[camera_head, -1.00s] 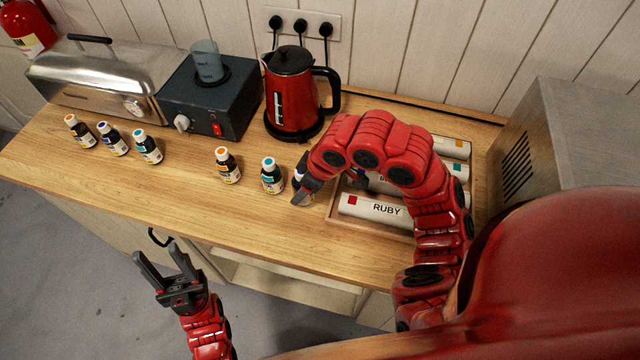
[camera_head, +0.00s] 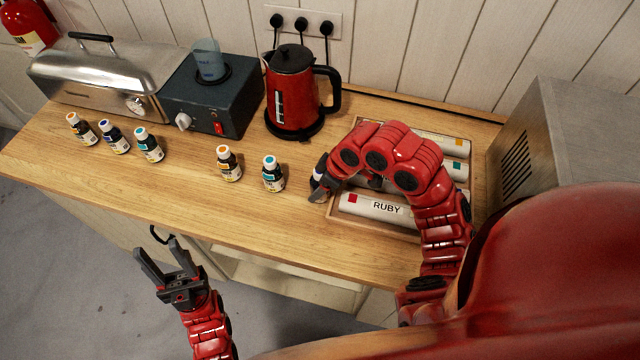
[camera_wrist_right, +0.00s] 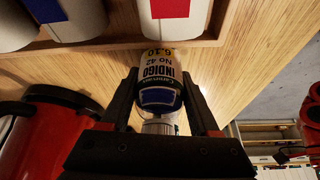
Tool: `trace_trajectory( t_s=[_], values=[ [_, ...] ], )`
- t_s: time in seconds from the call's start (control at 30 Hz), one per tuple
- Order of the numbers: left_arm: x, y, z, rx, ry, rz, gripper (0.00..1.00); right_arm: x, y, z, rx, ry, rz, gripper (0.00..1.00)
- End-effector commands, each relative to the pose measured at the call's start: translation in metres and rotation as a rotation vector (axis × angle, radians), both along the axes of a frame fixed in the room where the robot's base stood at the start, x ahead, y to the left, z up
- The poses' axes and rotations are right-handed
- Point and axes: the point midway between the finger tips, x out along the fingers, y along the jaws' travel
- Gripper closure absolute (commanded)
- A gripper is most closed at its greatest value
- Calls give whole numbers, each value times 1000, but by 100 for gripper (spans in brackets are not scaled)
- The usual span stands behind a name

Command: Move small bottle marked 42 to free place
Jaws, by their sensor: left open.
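The small bottle with a blue label reading INDIGO NO 42 (camera_wrist_right: 160,80) is between the two fingers of my right gripper (camera_wrist_right: 160,78) in the right wrist view. The fingers are shut on its sides. In the head view my right gripper (camera_head: 319,180) is over the counter, just left of the wooden tray, and only a small part of the bottle shows. I cannot tell if the bottle touches the counter. My left gripper (camera_head: 164,265) is open and empty, in front of the counter's front edge.
Several small bottles stand on the counter: orange-capped (camera_head: 81,129), blue-capped (camera_head: 114,137), teal-capped (camera_head: 149,145), another orange-capped (camera_head: 229,163), another teal-capped (camera_head: 272,174). The tray (camera_head: 334,219) holds labelled rolls (camera_head: 372,206). A red kettle (camera_head: 291,95) stands behind. Bare counter (camera_head: 190,175) lies between the bottle groups.

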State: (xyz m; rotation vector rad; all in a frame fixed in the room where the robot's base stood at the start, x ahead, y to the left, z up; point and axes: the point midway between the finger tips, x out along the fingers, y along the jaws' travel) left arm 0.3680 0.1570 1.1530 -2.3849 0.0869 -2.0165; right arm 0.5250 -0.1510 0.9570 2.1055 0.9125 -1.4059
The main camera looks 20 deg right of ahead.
Motion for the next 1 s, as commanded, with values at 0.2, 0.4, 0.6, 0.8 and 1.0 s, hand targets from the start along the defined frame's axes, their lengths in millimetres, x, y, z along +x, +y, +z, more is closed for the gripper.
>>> trace_trajectory(
  t_s=[0.2,0.4,0.6,0.8,1.0],
  values=[
    [0,0,0,0,0,0,50,0,0,0,0,0,0,8],
    [0,0,0,0,0,0,50,0,0,0,1,1,0,8],
    [0,0,1,0,0,0,50,-2,-3,14,1,-1,-2,8],
    [0,0,8,0,0,0,50,-12,-17,58,-4,-7,-1,8],
    [0,0,12,0,0,0,50,-24,-28,94,-3,-3,-3,8]
  ],
)
